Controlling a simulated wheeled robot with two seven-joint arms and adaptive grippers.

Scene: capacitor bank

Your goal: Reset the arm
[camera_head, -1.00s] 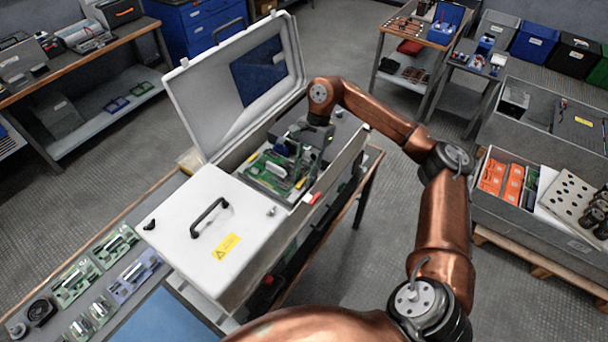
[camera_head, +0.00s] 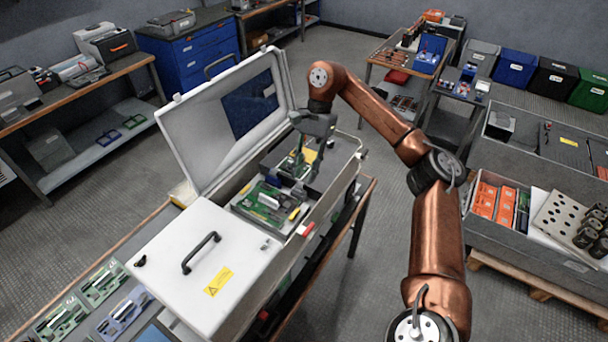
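My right arm reaches in from the bottom right. Its dark gripper (camera_head: 309,162) hangs over the open white case (camera_head: 178,148), pointing down, with its fingers apart. A patch of yellow shows between the fingers, and I see nothing held. Below and left of it, green circuit boards (camera_head: 262,203) with silver and yellow parts lie inside the case. The fingertips are above the case's inside; whether they touch anything is hard to tell. The case's lid stands open at the back left. A white cover with a black handle (camera_head: 201,252) closes its near part. My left gripper is not in view.
Trays of parts (camera_head: 104,281) lie on the bench at the lower left. A grey crate (camera_head: 477,239) with orange boxes stands at the right. A blue drawer cabinet (camera_head: 190,50) and side tables stand behind. Open floor lies between the case and the crate.

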